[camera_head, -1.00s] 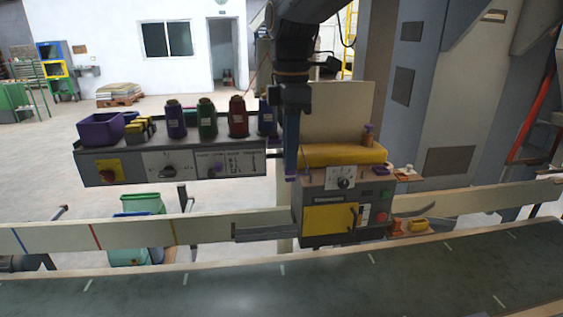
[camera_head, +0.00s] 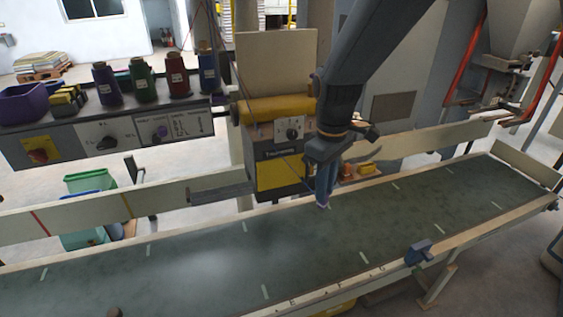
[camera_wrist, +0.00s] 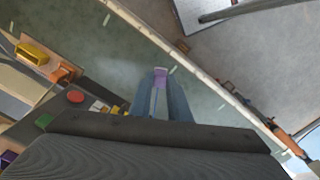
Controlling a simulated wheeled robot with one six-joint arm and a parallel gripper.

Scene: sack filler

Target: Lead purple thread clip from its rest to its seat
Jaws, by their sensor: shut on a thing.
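My gripper (camera_head: 326,190) points down in front of the sewing machine (camera_head: 278,150), over the far edge of the conveyor. It is shut on the small purple clip (camera_wrist: 160,75), which shows between the fingertips in the wrist view. In the head view only a small purple bit of the clip (camera_head: 324,206) shows at the finger ends. A thin dark thread runs from the machine's front toward my gripper. A purple spool (camera_head: 106,84) stands on the control box at the left. I cannot make out the clip's seat.
The dark conveyor (camera_head: 210,250) runs across below and is mostly clear. A blue block (camera_head: 418,252) sits on its near rail. A small yellow box (camera_head: 367,169) and orange part are beside the machine. Green, red and blue spools stand beside the purple one.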

